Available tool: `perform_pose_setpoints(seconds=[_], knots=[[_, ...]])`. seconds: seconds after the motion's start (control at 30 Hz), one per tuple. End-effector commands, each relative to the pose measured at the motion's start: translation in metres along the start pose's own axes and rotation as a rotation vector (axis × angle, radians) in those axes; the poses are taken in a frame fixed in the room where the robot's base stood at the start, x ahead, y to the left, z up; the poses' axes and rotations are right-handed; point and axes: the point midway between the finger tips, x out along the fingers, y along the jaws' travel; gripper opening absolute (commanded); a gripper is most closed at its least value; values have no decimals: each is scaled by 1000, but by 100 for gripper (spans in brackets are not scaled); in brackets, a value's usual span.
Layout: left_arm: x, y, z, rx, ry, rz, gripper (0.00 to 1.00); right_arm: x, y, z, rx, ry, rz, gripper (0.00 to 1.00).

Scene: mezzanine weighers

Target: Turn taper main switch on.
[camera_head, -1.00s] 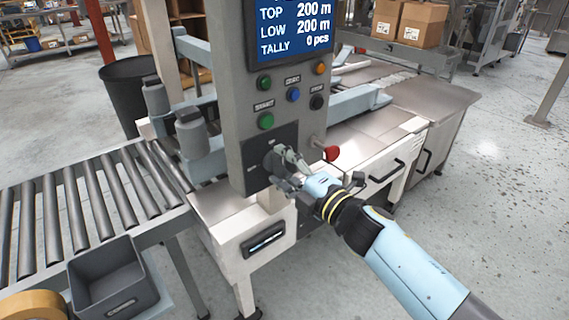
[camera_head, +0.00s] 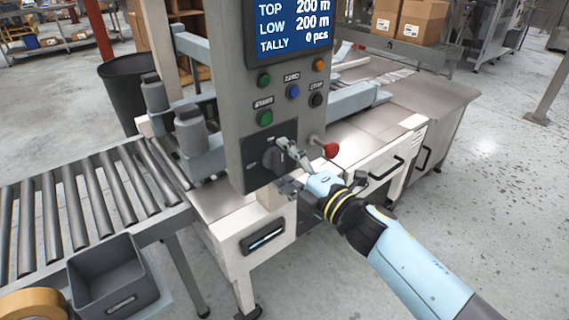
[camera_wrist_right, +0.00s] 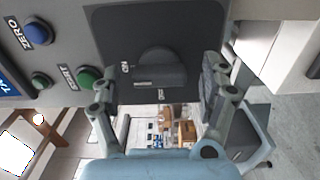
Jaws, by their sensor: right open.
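The main switch is a dark rotary knob (camera_head: 273,158) on a black plate low on the grey control column (camera_head: 228,110). In the right wrist view the knob (camera_wrist_right: 160,68) lies between my spread fingers, with an ON label to its left and a second label, too small to read, below it. My right gripper (camera_head: 284,164) is open and empty, just in front of the knob and to its right. I cannot tell whether a finger touches it. The lit screen (camera_head: 292,25) reads TOP 200 m, LOW 200 m, TALLY 0 pcs. My left gripper is not in view.
Above the switch are a green START button (camera_head: 265,118), a blue ZERO button (camera_head: 293,91) and a black button (camera_head: 316,100). A red-knobbed lever (camera_head: 331,150) sticks out close to my right gripper. A roller conveyor (camera_head: 85,205) and grey bin (camera_head: 112,278) are at left.

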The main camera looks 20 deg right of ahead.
Motion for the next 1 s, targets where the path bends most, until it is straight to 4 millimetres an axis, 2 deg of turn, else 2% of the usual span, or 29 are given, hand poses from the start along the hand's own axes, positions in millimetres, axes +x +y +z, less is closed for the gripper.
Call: perform_pose_setpoints(seconds=[0.3,0.5,0.7,1.0], knots=[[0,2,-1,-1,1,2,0,-66,-1,0,0,1,-3,79],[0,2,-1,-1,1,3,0,-101,-1,0,-1,1,-3,79],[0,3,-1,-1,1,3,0,-114,0,0,1,0,-1,79],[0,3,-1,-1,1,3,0,-114,0,0,0,0,-1,79]])
